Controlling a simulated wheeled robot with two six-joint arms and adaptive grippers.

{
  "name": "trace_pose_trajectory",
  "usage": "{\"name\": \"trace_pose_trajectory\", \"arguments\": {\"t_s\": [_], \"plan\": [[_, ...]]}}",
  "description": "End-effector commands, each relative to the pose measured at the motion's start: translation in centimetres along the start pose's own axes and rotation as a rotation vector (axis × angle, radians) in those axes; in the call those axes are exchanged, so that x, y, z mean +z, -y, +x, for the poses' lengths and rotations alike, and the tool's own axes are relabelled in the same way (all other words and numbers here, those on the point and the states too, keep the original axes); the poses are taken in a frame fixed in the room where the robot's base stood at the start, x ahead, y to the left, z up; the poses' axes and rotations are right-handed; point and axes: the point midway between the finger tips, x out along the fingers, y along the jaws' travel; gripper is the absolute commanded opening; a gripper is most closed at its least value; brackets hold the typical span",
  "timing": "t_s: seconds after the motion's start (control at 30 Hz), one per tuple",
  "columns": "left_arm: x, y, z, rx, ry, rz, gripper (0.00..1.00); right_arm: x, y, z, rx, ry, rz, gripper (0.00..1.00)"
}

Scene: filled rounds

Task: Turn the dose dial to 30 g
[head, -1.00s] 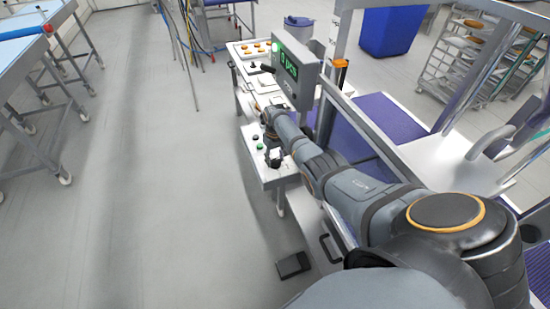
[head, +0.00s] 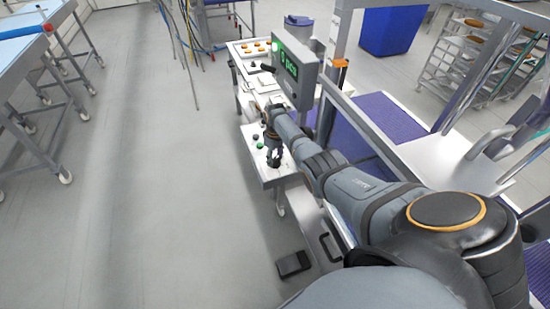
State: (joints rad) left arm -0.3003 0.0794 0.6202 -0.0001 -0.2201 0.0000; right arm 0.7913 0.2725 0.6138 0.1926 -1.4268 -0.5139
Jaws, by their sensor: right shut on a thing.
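My right arm reaches in from the lower right to a white control panel (head: 257,176) on the machine's near end. My right gripper (head: 274,164) points down at the panel and is shut on a small dark thing there, which I take to be the dose dial. The fingers hide most of it, and its pointer and scale cannot be read. A grey display box (head: 303,88) stands behind the wrist. Its lit green screen (head: 288,62) shows characters too small and slanted to read surely. My left gripper is not in view.
A green button (head: 260,145) and a dark button (head: 255,136) sit on the panel just behind the gripper. A black pedal (head: 293,264) lies on the floor below.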

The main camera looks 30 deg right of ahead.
Motion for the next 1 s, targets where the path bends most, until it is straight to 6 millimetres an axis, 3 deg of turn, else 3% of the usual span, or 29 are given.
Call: {"name": "trace_pose_trajectory", "arguments": {"t_s": [0.17,0.2,0.37,0.73,0.87,1.0], "plan": [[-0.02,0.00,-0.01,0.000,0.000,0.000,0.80,-0.03,-0.05,-0.07,0.001,-0.001,0.001,0.14],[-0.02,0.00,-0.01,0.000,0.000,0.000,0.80,-0.03,-0.05,-0.07,0.001,-0.001,0.001,0.48],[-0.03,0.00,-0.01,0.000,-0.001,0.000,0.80,-0.02,-0.05,-0.05,0.001,-0.001,0.002,0.68],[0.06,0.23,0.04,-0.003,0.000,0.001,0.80,0.00,-0.02,0.01,0.001,0.000,0.036,0.68],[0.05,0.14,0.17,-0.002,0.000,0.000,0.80,0.00,-0.03,0.05,0.001,-0.001,0.179,0.68],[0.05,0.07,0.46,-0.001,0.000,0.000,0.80,0.02,-0.03,0.13,0.000,0.000,0.431,0.68]]}}
